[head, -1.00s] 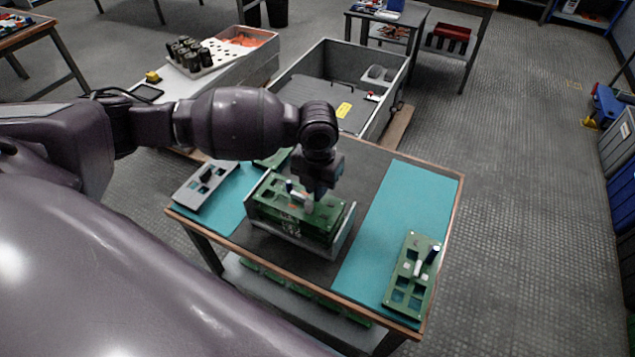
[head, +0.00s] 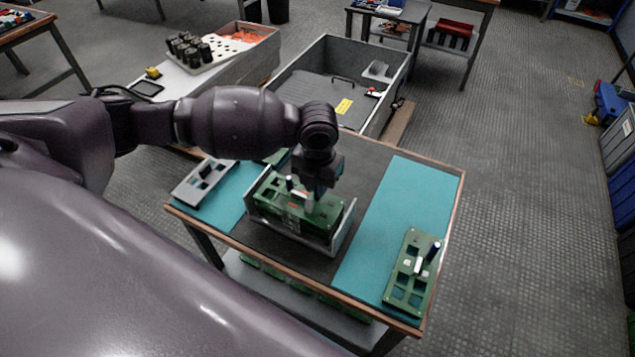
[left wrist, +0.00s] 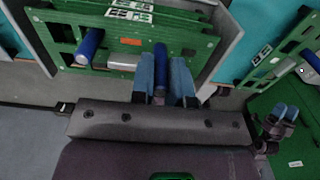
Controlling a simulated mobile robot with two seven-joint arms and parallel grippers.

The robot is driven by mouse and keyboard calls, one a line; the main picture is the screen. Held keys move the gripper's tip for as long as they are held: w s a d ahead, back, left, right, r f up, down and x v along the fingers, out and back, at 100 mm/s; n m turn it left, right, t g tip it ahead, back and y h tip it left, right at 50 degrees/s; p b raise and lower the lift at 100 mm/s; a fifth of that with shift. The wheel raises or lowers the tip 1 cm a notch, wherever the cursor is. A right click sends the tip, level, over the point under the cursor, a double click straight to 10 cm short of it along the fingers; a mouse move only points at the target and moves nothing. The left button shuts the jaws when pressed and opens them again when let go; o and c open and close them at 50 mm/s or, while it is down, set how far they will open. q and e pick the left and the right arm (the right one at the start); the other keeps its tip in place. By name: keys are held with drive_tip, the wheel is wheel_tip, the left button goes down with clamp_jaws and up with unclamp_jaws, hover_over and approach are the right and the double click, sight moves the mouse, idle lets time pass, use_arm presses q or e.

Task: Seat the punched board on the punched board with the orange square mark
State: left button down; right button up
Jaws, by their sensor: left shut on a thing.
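My left gripper (head: 312,197) is over the grey cradle (head: 347,228) on the table. It is shut on a blue upright post of a green punched board (head: 272,192); the post (left wrist: 160,56) shows between the fingers in the left wrist view. Green boards lie one above the other in the cradle. An orange square mark (left wrist: 130,41) shows near a board edge in the left wrist view. I cannot tell whether the boards touch. Small blue-tipped dark fingers at the right of that view look like my right gripper (left wrist: 284,114); their opening is unclear.
Another green board (head: 398,293) with posts lies on the right teal mat (head: 405,200). A grey plate with holes (head: 190,194) lies on the left mat. A large grey bin (head: 330,52) stands behind the table. Free room remains on the right mat.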

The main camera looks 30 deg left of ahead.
idle(0.4)
use_arm(q)
drive_tip(key=c, duration=1)
unclamp_jaws()
drive_tip(key=shift+f, duration=0.1)
